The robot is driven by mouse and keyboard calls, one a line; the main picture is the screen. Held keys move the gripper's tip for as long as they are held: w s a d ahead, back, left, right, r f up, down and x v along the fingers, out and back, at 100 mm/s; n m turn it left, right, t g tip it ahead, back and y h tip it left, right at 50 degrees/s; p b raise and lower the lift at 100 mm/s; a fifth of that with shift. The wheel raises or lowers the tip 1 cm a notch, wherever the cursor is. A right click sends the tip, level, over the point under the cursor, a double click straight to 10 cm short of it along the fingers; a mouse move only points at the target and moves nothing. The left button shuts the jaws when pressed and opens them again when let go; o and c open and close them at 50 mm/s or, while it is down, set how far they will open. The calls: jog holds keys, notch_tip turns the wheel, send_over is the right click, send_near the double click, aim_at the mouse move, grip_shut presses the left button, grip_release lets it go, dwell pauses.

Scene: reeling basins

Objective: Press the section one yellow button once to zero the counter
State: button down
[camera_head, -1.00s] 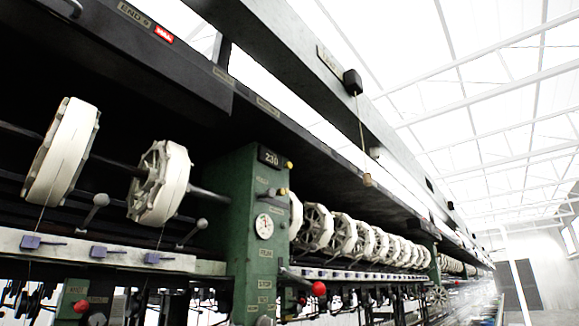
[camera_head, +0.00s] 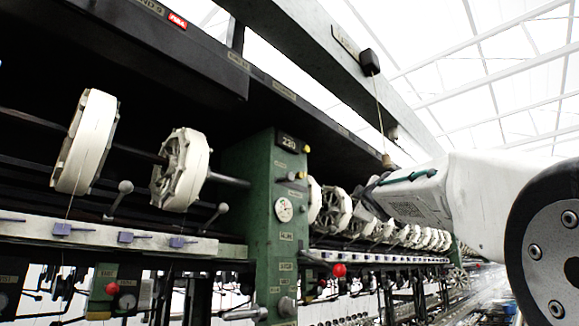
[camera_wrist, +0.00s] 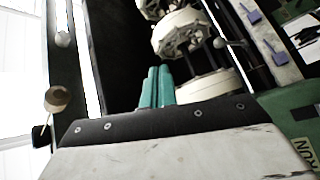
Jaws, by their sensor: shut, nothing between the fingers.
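The green post (camera_head: 268,225) carries a black counter (camera_head: 290,142) reading what looks like 230. A small yellow button (camera_head: 306,149) sits at the counter's right side. A second small yellowish knob (camera_head: 300,175) is lower on the post. My arm reaches in from the right in the head view, its front end right of the post and apart from it. In the wrist view my gripper (camera_wrist: 157,75) shows two teal fingers shut together, with nothing between them. The post's green edge shows there at lower right with a RUN label, but the yellow button is not visible.
White reels (camera_head: 181,168) sit on a shaft left of the post, and more run away to the right behind my arm. A hanging cord with a wooden pull (camera_head: 387,160) is close to my arm. A red knob (camera_head: 339,270) sticks out right of the post.

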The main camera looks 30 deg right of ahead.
aim_at(306, 149)
jog(key=s+a+r+n+t+y, duration=0.1)
jog(key=a+r+n+t+y, duration=0.3)
jog(key=r+n, duration=0.3)
jog(key=s+a+r+n+t+y, duration=0.2)
jog(key=a+r+n+t+y, duration=0.2)
jog(key=r, duration=0.5)
jog(key=n, duration=0.2)
jog(key=shift+r+n+y, duration=0.2)
jog(key=shift+n+y, duration=0.2)
jog(key=shift+w+a, duration=0.1)
jog(key=w+a, duration=0.3)
jog(key=w, duration=0.5)
jog(key=shift+w, duration=0.25)
dwell(0.5)
jog(key=shift+w+a, duration=0.1)
jog(key=shift+w, duration=0.15)
